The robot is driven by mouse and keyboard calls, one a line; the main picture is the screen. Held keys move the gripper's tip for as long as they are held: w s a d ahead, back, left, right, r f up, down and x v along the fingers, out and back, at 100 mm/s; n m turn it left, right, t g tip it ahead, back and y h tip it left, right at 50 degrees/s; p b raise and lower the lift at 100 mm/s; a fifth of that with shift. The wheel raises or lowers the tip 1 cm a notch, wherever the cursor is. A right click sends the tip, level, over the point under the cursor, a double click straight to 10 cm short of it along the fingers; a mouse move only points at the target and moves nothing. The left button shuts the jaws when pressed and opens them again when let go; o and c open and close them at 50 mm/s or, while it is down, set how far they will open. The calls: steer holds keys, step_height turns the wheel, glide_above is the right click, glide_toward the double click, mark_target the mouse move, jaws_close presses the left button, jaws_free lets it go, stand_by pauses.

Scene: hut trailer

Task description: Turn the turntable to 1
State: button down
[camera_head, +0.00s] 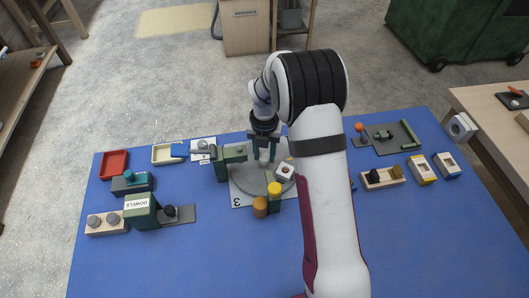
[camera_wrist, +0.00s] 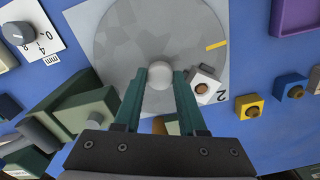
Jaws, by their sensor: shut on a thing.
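The turntable is a grey disc (camera_head: 245,182) on a pale square plate, near the middle of the blue table. In the wrist view the disc (camera_wrist: 125,45) bears a yellow mark (camera_wrist: 216,44) near its right edge. A printed 2 (camera_wrist: 221,97) lies below that mark on the plate. A printed 3 (camera_head: 237,201) shows on the plate's near left corner in the head view; I see no 1. My gripper (camera_wrist: 160,88) is shut on a pale round knob (camera_wrist: 159,74) that stands on the disc. My gripper (camera_head: 263,155) partly hides the disc in the head view.
A white block (camera_wrist: 206,86) with a brown centre stands at the disc's edge. A green stand (camera_head: 222,165) is close left of my gripper. The near middle of the table is clear.

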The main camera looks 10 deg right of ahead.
stand_by(0.5)
steer(key=shift+c, duration=2.3)
jaws_free()
